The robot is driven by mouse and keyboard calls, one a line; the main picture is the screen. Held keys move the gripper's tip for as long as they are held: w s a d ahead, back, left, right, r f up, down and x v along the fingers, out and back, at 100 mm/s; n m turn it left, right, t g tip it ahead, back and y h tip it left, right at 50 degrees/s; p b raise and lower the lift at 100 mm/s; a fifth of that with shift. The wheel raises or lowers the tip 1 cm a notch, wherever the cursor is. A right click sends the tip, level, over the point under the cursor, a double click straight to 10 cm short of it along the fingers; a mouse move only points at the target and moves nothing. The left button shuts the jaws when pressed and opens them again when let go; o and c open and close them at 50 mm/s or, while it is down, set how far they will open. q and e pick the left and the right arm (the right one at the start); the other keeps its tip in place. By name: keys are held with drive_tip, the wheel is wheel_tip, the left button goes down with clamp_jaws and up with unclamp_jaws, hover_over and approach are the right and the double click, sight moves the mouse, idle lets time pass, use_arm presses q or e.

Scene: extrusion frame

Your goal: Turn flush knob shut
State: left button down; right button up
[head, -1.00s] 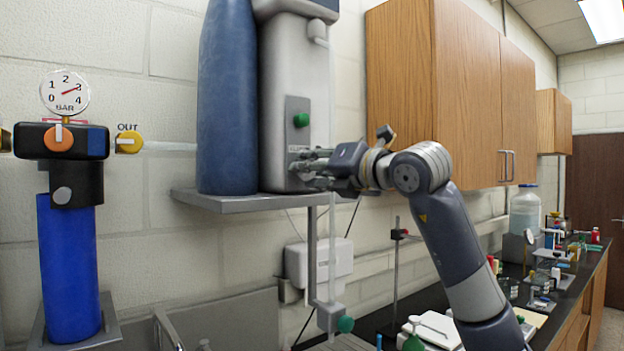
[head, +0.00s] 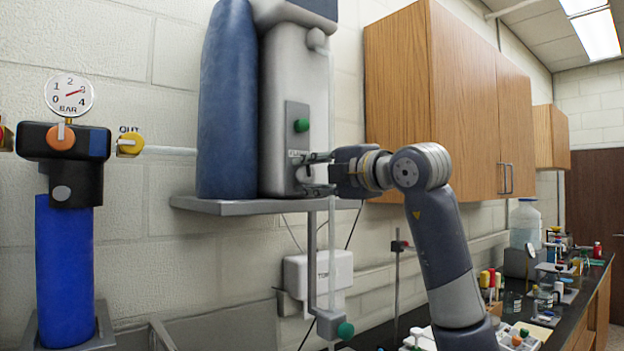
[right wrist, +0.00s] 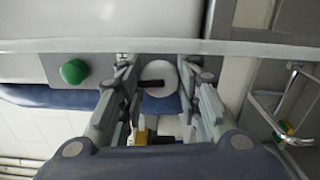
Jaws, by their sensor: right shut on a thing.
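The flush knob (right wrist: 158,70) is a white disc with a dark bar, on the front of a grey wall unit (head: 288,85). In the right wrist view the bar runs left to right. My right gripper (right wrist: 158,80) has its fingers on both sides of the knob and is shut on it. In the head view my right gripper (head: 309,173) has one finger above the other at the panel, hiding most of the knob. A green knob (head: 301,125) sits higher on the same panel; it also shows in the right wrist view (right wrist: 74,71). My left gripper is not in view.
A blue tank (head: 228,100) stands beside the unit on a wall shelf (head: 240,207). A clear vertical tube (head: 332,90) passes close to my gripper. A wooden cabinet (head: 400,80) hangs to the right. A blue filter (head: 65,270) with a gauge (head: 69,92) is at left.

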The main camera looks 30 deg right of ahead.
drive_tip(key=shift+m, duration=0.7)
drive_tip(key=o, duration=1)
drive_tip(key=shift+d, duration=0.15)
drive_tip(key=shift+o, duration=0.2)
drive_tip(key=shift+s, duration=0.15)
drive_tip(key=s, duration=1.1)
drive_tip(key=shift+s+d, duration=0.4)
drive_tip(key=shift+d, duration=0.05)
